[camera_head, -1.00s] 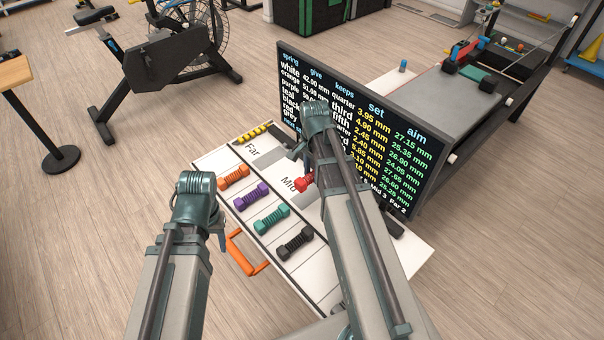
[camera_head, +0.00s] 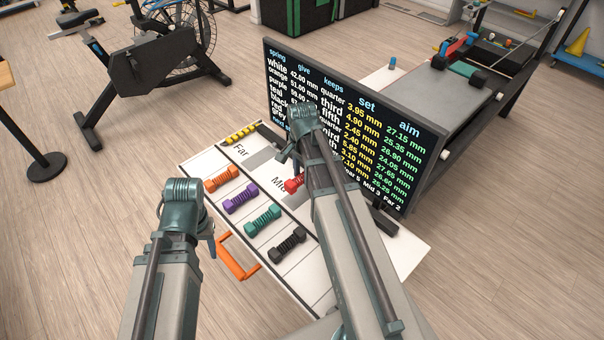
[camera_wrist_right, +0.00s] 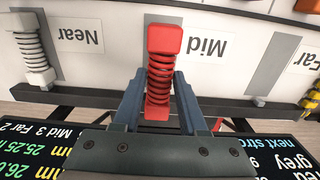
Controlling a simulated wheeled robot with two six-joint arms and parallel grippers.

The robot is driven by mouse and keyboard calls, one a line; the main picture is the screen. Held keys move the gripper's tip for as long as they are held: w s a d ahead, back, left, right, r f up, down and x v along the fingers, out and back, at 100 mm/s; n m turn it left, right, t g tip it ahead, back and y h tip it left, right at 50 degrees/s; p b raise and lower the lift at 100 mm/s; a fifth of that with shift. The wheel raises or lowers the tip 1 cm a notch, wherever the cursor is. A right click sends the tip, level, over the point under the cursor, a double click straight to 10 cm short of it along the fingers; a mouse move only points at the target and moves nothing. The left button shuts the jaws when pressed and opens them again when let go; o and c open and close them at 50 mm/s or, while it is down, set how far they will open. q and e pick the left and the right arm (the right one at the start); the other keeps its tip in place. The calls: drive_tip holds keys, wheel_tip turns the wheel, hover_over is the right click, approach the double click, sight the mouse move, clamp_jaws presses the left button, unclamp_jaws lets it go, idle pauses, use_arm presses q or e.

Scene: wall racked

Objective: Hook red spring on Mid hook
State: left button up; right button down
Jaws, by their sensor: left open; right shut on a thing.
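The red spring (camera_head: 293,184), with red end blocks, shows beside the Mid label on the white board, partly hidden by my right arm. In the right wrist view the red spring (camera_wrist_right: 160,75) stands between the two fingers of my right gripper (camera_wrist_right: 158,88), which is shut on it. It lies in front of the grey Mid strip (camera_wrist_right: 150,22), next to the Mid label (camera_wrist_right: 207,45). The Mid hook itself is hidden, and I cannot tell whether the spring touches it. My left gripper (camera_head: 211,242) is open and empty, left of the board.
A white spring (camera_wrist_right: 34,50) is at the Near place. Orange (camera_head: 221,179), purple (camera_head: 240,198), teal (camera_head: 262,220) and black (camera_head: 287,245) springs lie in the rack's compartments. A dark screen (camera_head: 350,125) stands close behind my right gripper. The Far strip (camera_wrist_right: 272,63) looks bare.

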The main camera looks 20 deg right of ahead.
sight(302, 174)
drive_tip(key=shift+f+b, duration=2)
drive_tip(key=shift+f, duration=0.45)
drive_tip(key=shift+f+b, duration=0.65)
drive_tip(key=shift+c, duration=1.8)
unclamp_jaws()
drive_tip(key=shift+r, duration=0.15)
wheel_tip(302, 174, up, 10)
drive_tip(key=p, duration=1)
